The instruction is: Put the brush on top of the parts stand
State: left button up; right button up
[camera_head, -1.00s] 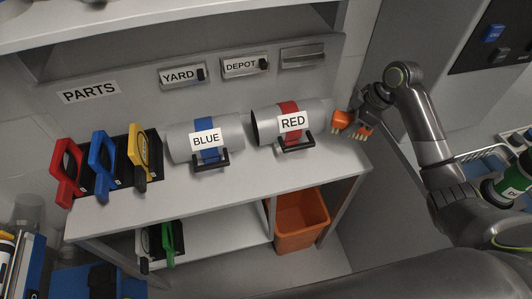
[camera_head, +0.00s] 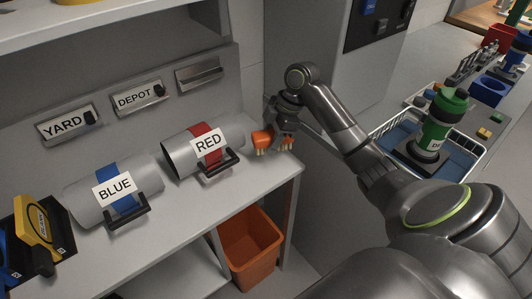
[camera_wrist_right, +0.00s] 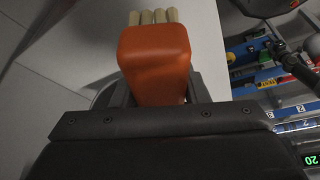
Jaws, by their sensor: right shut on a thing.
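The orange brush (camera_head: 272,142) with pale bristles is at the right end of the parts stand's top (camera_head: 172,204). My right gripper (camera_head: 282,130) is shut on it from the right. In the right wrist view the brush (camera_wrist_right: 156,60) fills the space between the fingers, its bristles pointing away from my gripper and over a pale surface. I cannot tell whether the bristles touch the top. The stand also carries a grey cylinder labelled RED (camera_head: 205,142) and one labelled BLUE (camera_head: 112,190). My left gripper is not in view.
A yellow-framed plate (camera_head: 36,222) stands at the stand's left. An orange bin (camera_head: 250,248) sits below the top. The front strip of the top is clear.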

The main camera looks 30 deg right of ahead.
aim_at(270, 161)
jog(key=shift+f, duration=2.65)
jog(key=shift+f, duration=0.15)
jog(key=o, duration=0.9)
jog(key=v, duration=1.2)
jog(key=shift+r+b, duration=0.25)
jog(key=shift+b, duration=0.05)
